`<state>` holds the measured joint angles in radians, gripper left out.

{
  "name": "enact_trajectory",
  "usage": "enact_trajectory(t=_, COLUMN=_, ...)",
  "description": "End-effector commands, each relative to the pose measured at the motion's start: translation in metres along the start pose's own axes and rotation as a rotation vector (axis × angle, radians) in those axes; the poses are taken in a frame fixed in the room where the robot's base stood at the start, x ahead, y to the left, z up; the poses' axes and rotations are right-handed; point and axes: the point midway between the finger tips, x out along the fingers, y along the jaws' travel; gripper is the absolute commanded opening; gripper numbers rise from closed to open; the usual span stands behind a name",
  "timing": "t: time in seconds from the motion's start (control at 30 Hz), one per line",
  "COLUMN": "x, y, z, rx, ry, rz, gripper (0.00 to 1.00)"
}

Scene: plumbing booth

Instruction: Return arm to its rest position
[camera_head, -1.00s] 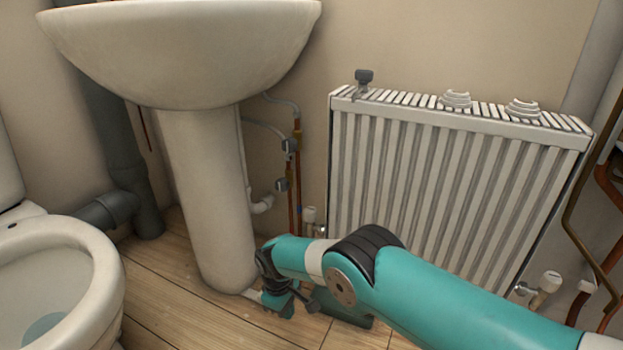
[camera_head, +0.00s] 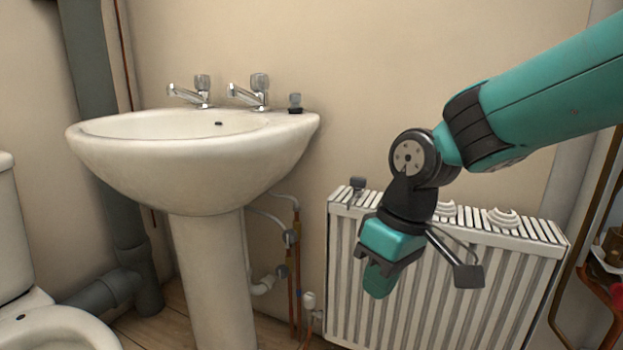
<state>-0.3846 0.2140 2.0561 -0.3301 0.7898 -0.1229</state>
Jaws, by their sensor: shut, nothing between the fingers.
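My gripper (camera_head: 378,280) hangs at the end of my teal arm, in front of the white radiator (camera_head: 450,275) and pointing down. Its jaws are shut with nothing held. The arm comes in from the upper right and bends at a dark wrist joint above the gripper. The gripper and wrist hide part of the radiator's front and top.
The pedestal sink (camera_head: 190,165) with two taps stands left of the gripper. A dark fitting (camera_head: 295,102) sits on its rim. Another fitting (camera_head: 357,187) and white rings (camera_head: 503,217) lie on the radiator. Copper pipes (camera_head: 296,270) run between. A toilet (camera_head: 55,328) is at left.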

Motion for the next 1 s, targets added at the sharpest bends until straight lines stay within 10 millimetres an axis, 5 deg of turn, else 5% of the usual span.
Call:
enact_trajectory(t=0.03, x=-0.025, y=-0.011, z=0.021, rx=0.019, ry=0.021, rz=-0.008, gripper=0.0)
enact_trajectory(t=0.13, x=-0.047, y=-0.029, z=0.056, rx=0.051, ry=0.048, rz=-0.028, gripper=0.0)
enact_trajectory(t=0.47, x=-0.076, y=-0.08, z=0.143, rx=0.128, ry=0.115, rz=-0.077, gripper=0.0)
enact_trajectory(t=0.77, x=-0.146, y=-0.094, z=0.133, rx=0.128, ry=0.111, rz=-0.079, gripper=0.0)
enact_trajectory(t=1.0, x=-0.229, y=-0.11, z=0.121, rx=0.128, ry=0.111, rz=-0.078, gripper=0.0)
